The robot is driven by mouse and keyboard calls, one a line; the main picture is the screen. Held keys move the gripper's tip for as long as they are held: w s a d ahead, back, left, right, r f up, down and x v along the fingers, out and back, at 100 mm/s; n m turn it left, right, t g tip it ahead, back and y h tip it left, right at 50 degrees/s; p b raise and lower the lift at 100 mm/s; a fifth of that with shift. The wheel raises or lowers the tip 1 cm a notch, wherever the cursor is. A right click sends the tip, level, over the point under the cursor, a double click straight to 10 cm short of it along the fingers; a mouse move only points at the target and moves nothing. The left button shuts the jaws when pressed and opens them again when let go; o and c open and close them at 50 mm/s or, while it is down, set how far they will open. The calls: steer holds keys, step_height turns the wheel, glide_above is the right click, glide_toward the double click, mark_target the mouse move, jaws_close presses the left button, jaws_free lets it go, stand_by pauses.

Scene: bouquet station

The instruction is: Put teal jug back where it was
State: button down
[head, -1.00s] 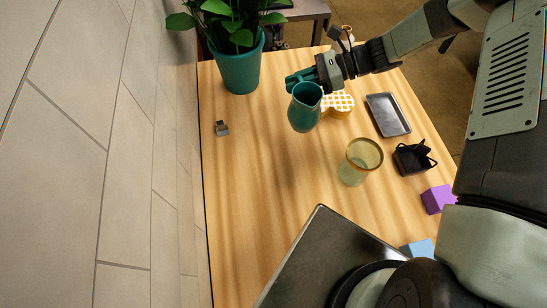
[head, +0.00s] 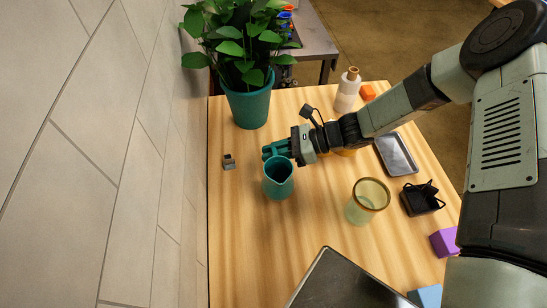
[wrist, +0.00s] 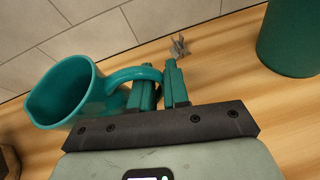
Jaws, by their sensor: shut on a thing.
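The teal jug (head: 278,182) is upright over the left part of the wooden table in the head view, its open mouth showing. It also fills the left of the wrist view (wrist: 62,98), where it looks tilted. My gripper (head: 277,150) is at the far side of the jug, its fingers shut on the jug's handle. In the wrist view the handle runs between the two fingers of my gripper (wrist: 160,82). I cannot tell whether the jug's base touches the table.
A potted plant (head: 249,106) stands behind, a small grey clip (head: 229,162) lies left. A glass vase (head: 367,203), metal tray (head: 396,155), black holder (head: 422,198) and purple block (head: 445,241) are right. A bottle (head: 347,92) stands at the back.

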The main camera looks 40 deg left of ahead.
steer(key=shift+f, duration=1.2)
steer(key=shift+f, duration=0.1)
steer(key=c, duration=1.1)
jaws_free()
steer(key=shift+d, duration=0.1)
steer(key=v, duration=1.2)
